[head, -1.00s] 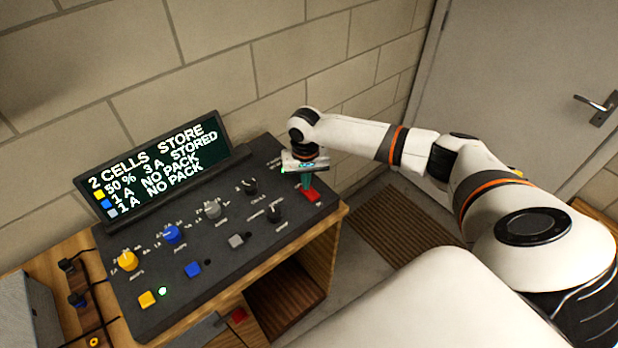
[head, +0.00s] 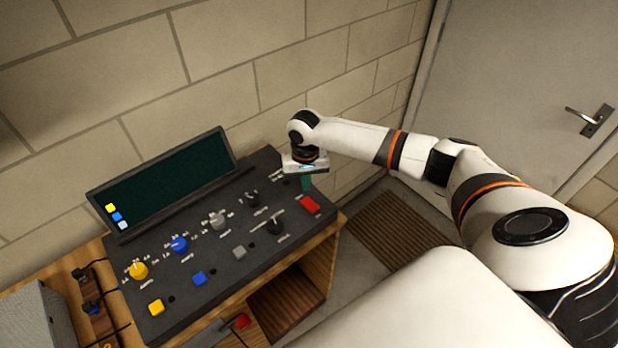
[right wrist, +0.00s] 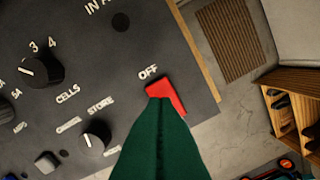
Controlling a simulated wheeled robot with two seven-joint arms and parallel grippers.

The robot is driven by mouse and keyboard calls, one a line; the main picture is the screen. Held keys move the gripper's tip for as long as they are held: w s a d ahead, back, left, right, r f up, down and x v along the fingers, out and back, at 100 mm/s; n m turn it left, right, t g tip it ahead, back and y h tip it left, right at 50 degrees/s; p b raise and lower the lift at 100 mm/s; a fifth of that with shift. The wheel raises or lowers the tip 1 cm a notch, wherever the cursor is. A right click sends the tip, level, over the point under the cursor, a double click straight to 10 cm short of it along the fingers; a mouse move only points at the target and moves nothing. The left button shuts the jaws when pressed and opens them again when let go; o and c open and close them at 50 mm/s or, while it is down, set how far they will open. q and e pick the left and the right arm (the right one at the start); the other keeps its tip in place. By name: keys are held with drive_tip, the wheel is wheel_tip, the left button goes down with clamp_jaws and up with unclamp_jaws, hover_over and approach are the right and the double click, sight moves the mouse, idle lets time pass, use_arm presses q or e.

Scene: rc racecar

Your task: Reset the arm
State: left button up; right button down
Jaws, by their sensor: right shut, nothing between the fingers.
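My right arm reaches in from the right, with its wrist over the far right corner of the black control panel (head: 215,262). My right gripper (head: 306,186) points down and is shut and empty. The red power switch (head: 311,205) lies just in front of its tips. In the right wrist view the closed green fingers (right wrist: 160,102) overlap the lower edge of the red switch (right wrist: 165,92), beside the word OFF. I cannot tell whether they touch it. The panel's display (head: 165,180) is dark, with only three coloured squares. My left gripper is not in view.
Yellow (head: 139,270), blue (head: 180,244), grey and black knobs and several square buttons stand on the panel. A block wall rises behind it. A grey door (head: 530,90) and a brown floor mat (head: 400,232) are to the right. A grey box (head: 30,315) sits at lower left.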

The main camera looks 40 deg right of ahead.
drive_tip(key=shift+r, duration=0.95)
